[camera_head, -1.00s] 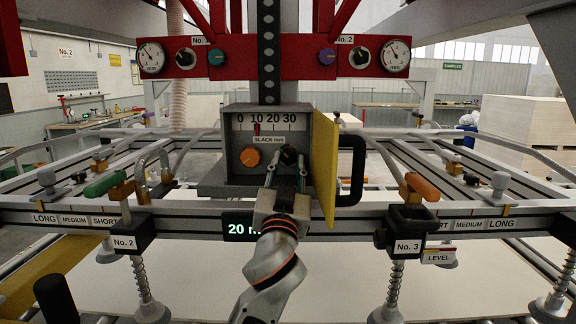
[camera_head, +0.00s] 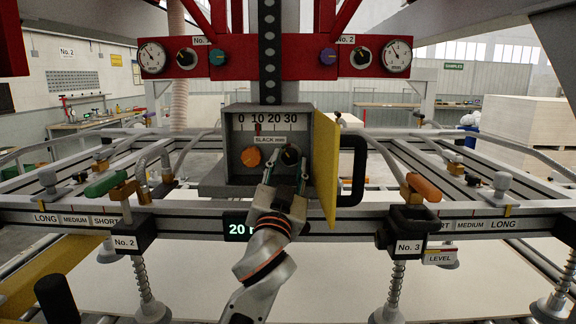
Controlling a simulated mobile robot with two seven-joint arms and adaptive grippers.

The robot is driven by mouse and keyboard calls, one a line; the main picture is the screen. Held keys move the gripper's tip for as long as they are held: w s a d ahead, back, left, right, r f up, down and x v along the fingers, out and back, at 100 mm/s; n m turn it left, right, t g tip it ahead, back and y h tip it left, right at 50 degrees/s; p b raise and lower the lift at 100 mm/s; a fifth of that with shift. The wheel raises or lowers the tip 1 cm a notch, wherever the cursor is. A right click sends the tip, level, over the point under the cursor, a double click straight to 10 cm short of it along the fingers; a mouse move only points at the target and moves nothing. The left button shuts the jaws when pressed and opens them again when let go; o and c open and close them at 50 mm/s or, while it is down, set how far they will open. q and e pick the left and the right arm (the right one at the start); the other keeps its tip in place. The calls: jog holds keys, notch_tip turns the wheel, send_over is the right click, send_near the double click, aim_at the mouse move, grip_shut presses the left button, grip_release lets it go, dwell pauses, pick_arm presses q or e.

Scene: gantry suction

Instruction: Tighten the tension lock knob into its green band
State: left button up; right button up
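The slack box (camera_head: 231,140) hangs in the middle with its yellow door (camera_head: 326,165) swung open to the right. I take the black one for the tension lock knob, but no label shows. My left gripper (camera_head: 286,166) is at the black knob, its two fingers spread to either side of it. I cannot tell whether they touch it. A green band cannot be made out on the knob. My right gripper is out of view.
The door's black handle (camera_head: 352,170) sticks out to the right. A red pointer (camera_head: 257,128) sits near 10 on the slack scale. A display (camera_head: 237,226), partly covered by my arm, reads 20. Clamps with green (camera_head: 106,184) and orange (camera_head: 422,187) handles flank the box.

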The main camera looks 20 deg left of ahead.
pick_arm(q)
jog(key=shift+s+d+f, duration=0.15)
jog(key=shift+s+f, duration=0.05)
jog(key=shift+s, duration=0.15)
jog(key=v, duration=1.1)
jog(key=shift+s, duration=0.1)
